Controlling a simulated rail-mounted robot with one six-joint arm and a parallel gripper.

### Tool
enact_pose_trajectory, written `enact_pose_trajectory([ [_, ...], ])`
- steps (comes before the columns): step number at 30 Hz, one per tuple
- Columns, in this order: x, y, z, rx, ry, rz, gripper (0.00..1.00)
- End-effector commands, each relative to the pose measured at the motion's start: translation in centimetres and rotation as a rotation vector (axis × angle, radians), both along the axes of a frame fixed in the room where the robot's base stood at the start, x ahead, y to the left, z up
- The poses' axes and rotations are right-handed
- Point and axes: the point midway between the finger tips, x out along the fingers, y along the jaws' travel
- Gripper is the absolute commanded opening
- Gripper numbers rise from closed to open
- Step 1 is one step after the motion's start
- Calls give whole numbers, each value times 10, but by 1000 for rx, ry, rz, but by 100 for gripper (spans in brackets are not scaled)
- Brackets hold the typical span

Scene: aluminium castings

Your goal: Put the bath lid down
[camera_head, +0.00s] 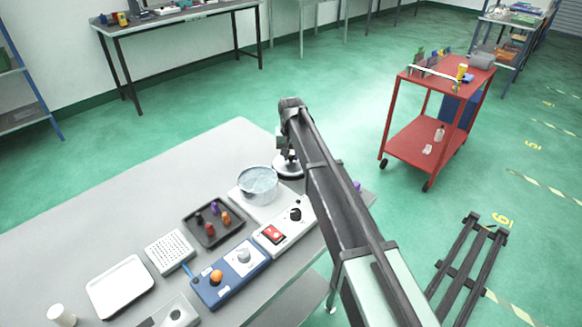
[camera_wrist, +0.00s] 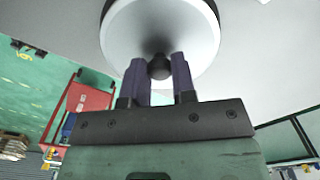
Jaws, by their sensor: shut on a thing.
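The bath lid (camera_wrist: 118,38) is a round, pale disc with a dark rim and a small dark knob at its centre. My gripper (camera_wrist: 160,70) is shut on that knob, with one finger on each side. In the head view the lid (camera_head: 290,172) shows partly beside my arm, at the right of the bath, and my gripper (camera_head: 287,150) is above it. I cannot tell whether the lid touches the table. The bath (camera_head: 258,183) is a round metal pot, open at the top, with grey liquid inside.
The bath's base unit has a red switch (camera_head: 273,233) and black knob. Left of it are a dark tray (camera_head: 213,222) with coloured pieces, a blue box (camera_head: 231,273), a perforated block (camera_head: 169,251) and a white tray (camera_head: 120,287). The table's far left (camera_head: 190,165) is clear.

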Motion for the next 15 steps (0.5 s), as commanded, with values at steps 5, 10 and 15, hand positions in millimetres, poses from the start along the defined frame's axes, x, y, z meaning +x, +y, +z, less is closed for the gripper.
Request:
enact_pose_trajectory([
  [5, 0, 0, -19, 0, 0, 0, 0],
  [10, 0, 0, -18, 0, 0, 0, 0],
  [15, 0, 0, -21, 0, 0, 0, 34],
])
